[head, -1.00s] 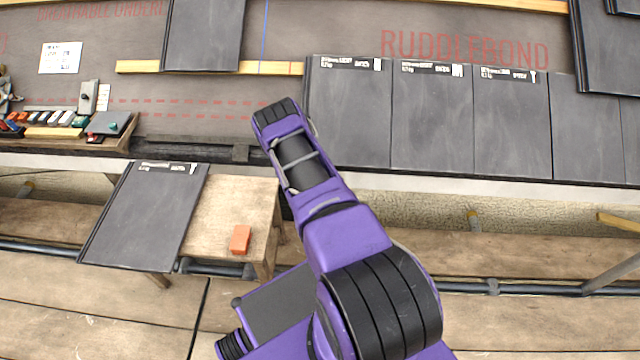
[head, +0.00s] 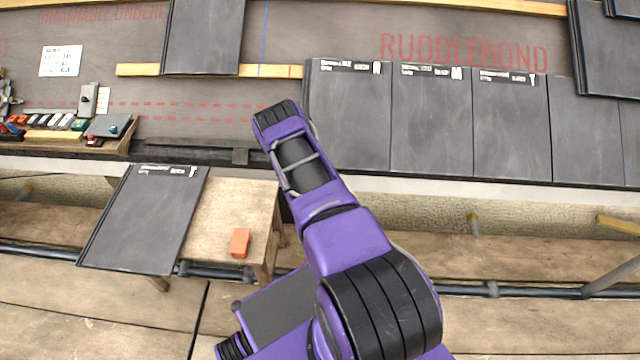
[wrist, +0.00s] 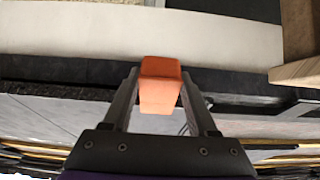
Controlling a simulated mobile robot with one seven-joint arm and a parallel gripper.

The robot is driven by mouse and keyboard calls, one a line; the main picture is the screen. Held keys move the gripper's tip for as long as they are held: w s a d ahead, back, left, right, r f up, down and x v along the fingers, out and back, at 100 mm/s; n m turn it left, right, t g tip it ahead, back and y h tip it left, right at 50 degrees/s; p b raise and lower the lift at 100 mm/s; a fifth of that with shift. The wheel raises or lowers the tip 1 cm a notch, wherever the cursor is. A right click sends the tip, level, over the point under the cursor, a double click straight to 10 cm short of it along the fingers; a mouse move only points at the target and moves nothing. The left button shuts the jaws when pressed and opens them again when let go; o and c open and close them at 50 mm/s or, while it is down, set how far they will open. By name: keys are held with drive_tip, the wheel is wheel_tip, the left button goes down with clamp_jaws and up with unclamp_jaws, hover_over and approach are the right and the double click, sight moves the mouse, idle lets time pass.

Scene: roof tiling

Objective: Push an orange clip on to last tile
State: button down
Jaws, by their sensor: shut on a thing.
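My gripper (wrist: 160,95) is shut on an orange clip (wrist: 159,84), which shows between the two fingers in the wrist view. In the head view my arm hides the gripper and the held clip; the arm's end is just left of the row of laid tiles. The leftmost laid tile (head: 348,125) is dark grey with a label strip along its top edge. Its neighbours (head: 432,125) continue the row to the right. In the wrist view the held clip is seen in front of a pale band (wrist: 70,32) and a dark strip; I cannot tell whether it touches anything.
A second orange block (head: 240,242) lies on the wooden bench (head: 225,200), beside a loose grey tile (head: 145,220). A tray (head: 60,140) of small coloured pieces is at the left. A wooden batten (head: 140,70) crosses the roof. Bare underlay lies left of the tile row.

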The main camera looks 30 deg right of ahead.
drive_tip(key=shift+w+d+r, duration=0.4)
drive_tip(key=shift+w+r, duration=0.05)
drive_tip(key=shift+w, duration=0.15)
idle(0.6)
drive_tip(key=shift+c, duration=0.5)
unclamp_jaws()
drive_tip(key=shift+s, duration=0.1)
drive_tip(key=shift+a, duration=0.1)
drive_tip(key=s+a+r+p, duration=0.2)
drive_tip(key=s+r+p, duration=0.1)
drive_tip(key=r+p, duration=0.2)
drive_tip(key=shift+r, duration=0.4)
